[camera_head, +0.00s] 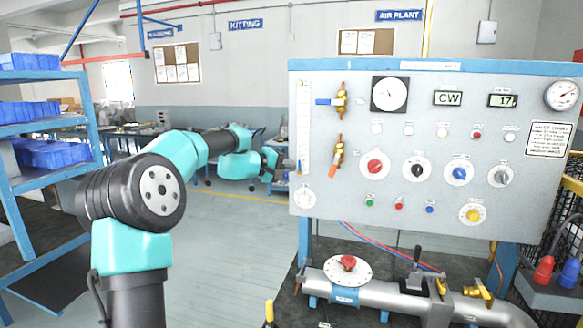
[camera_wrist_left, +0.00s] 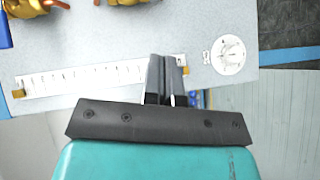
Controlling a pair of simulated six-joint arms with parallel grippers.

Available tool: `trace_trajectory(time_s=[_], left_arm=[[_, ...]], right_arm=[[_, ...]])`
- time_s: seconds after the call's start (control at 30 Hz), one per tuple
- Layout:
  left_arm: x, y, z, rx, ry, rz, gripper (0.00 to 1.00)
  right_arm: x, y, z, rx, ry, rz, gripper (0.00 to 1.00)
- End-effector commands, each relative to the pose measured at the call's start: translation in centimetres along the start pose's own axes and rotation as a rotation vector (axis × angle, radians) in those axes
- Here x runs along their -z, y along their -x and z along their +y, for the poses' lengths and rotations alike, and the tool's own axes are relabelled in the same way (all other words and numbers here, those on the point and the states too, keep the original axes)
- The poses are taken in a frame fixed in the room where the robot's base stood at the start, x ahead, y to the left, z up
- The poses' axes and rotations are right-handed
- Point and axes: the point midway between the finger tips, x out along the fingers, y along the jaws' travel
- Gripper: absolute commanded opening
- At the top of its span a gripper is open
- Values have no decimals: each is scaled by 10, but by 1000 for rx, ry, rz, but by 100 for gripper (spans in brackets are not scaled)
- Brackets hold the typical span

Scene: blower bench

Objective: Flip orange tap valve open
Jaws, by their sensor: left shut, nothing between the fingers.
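The orange tap valve is a brass body (camera_head: 339,147) with an orange handle (camera_head: 333,171), on the left part of the grey panel. The handle slants down and to the left. Part of a brass valve (camera_wrist_left: 130,3) shows at the top edge of the left wrist view; its handle is not clearly visible there. My left gripper (camera_head: 293,164) is shut and empty at the panel's left edge, left of the orange handle and apart from it. In the left wrist view its fingers (camera_wrist_left: 166,70) are together, beside the white scale strip. My right gripper is not in view.
A second brass valve with a blue sideways handle (camera_head: 328,101) sits above the orange one. The vertical white scale (camera_head: 303,125) and a small dial (camera_head: 304,197) are close to my gripper. Knobs (camera_head: 375,166) fill the panel to the right. Pipework (camera_head: 385,295) lies below.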

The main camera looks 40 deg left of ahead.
Motion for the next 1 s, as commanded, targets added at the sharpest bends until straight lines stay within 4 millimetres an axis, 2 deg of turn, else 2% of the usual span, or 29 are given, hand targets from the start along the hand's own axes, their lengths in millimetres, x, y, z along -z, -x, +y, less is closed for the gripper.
trace_trajectory(time_s=[0.47,0.7,1.0], left_arm=[[-1,-82,0,0,-1,-2,0],[-24,-101,0,0,1,0,0],[-28,-106,0,1,0,0,0]], right_arm=[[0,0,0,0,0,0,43],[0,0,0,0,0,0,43],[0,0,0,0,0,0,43]])
